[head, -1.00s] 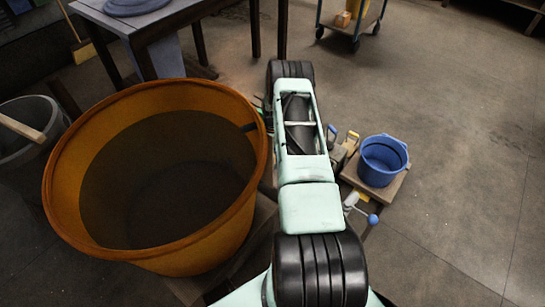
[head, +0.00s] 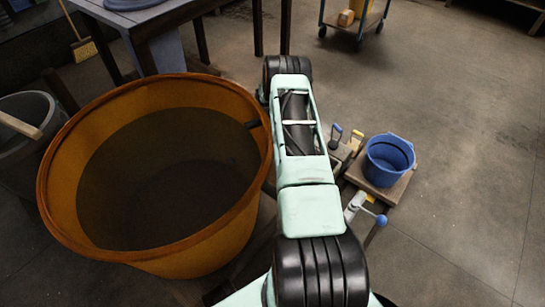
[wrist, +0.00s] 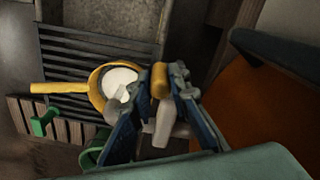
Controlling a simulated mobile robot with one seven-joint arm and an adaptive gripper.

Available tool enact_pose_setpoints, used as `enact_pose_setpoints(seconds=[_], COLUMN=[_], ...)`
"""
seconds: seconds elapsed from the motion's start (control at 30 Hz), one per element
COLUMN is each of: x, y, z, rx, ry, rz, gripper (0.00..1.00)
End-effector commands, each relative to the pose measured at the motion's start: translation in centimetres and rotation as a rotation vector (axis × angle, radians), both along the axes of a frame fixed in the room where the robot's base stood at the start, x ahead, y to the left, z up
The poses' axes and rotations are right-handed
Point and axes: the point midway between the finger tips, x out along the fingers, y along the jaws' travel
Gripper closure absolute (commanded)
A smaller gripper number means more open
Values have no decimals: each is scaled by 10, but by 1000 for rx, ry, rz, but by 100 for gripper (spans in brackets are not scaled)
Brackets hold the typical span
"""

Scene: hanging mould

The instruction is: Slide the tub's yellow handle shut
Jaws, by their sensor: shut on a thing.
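The large orange tub (head: 205,252) stands left of my arm in the head view, with a dark inside. Its orange wall also shows at the right of the wrist view (wrist: 262,115). In the wrist view, the yellow handle (wrist: 160,82) is a short rounded grip between my fingertips. My gripper (wrist: 159,88) is shut on it. A light grey piece below the handle is partly covered by the fingers. My arm hides the gripper and this handle in the head view.
Left of the gripper is a yellow ring with a long bar (wrist: 58,88) and a white inside, over dark slats. A green handle (wrist: 43,122) is below it. A blue bucket (head: 388,160) stands right of my arm. Open floor lies further right.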

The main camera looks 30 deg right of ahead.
Motion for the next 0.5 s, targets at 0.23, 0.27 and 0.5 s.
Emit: enact_pose_setpoints(seconds=[0.23,0.27,0.5], x=[19,20,23], y=[7,7,9], z=[-4,-3,0], rx=[0,1,1], ry=[-1,-1,-4], rz=[-2,-2,0], gripper=[100,100,100])
